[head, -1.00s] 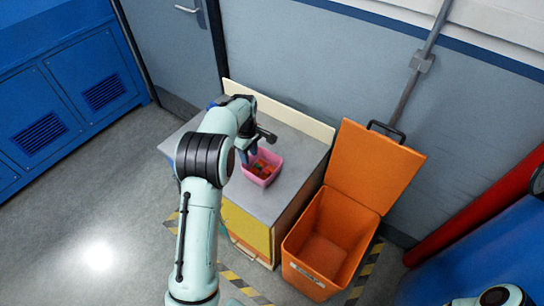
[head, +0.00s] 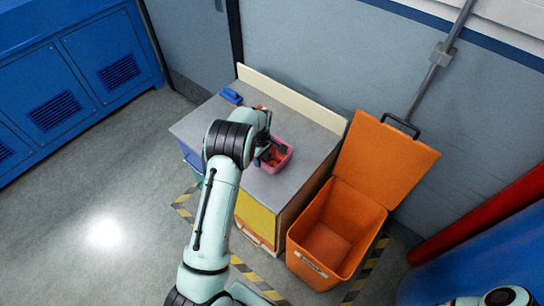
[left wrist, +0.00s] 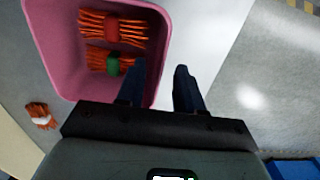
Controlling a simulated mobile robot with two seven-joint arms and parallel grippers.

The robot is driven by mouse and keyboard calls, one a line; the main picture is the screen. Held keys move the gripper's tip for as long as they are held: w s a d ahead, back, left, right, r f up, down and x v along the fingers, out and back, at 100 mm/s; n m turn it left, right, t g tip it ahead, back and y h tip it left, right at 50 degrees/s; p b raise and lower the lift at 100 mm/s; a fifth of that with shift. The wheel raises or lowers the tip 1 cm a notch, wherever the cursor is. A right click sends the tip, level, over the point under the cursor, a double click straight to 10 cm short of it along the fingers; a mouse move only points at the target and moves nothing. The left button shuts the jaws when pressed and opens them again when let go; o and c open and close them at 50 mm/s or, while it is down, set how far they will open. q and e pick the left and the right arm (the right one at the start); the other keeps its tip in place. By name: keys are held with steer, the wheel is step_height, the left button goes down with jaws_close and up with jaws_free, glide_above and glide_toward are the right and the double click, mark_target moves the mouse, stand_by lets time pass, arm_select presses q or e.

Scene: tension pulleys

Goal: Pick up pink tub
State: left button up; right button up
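The pink tub (head: 288,154) stands on the grey top of a cabinet in the head view, partly hidden by my left arm. In the left wrist view the tub (left wrist: 55,45) is at the upper left and holds orange bundles, one with a red band (left wrist: 112,28) and one with a green band (left wrist: 113,66). My left gripper (left wrist: 160,88) is open. Its two dark blue fingers appear on either side of the tub's near wall, one over the tub and one outside it. I cannot tell whether they touch it. My right gripper is not in view.
The cabinet top (head: 196,128) has a raised back board. A blue object (head: 231,96) lies at its back left corner. An orange bundle with a white band (left wrist: 40,115) lies beside the tub. An open orange bin (head: 318,262) stands right of the cabinet.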

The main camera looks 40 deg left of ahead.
arm_select(q)
steer(key=shift+w+f, duration=0.1)
steer(key=shift+f, duration=0.8)
jaws_close()
steer(key=shift+r, duration=0.1)
step_height(320, 180, up, 20)
steer(key=p, duration=0.1)
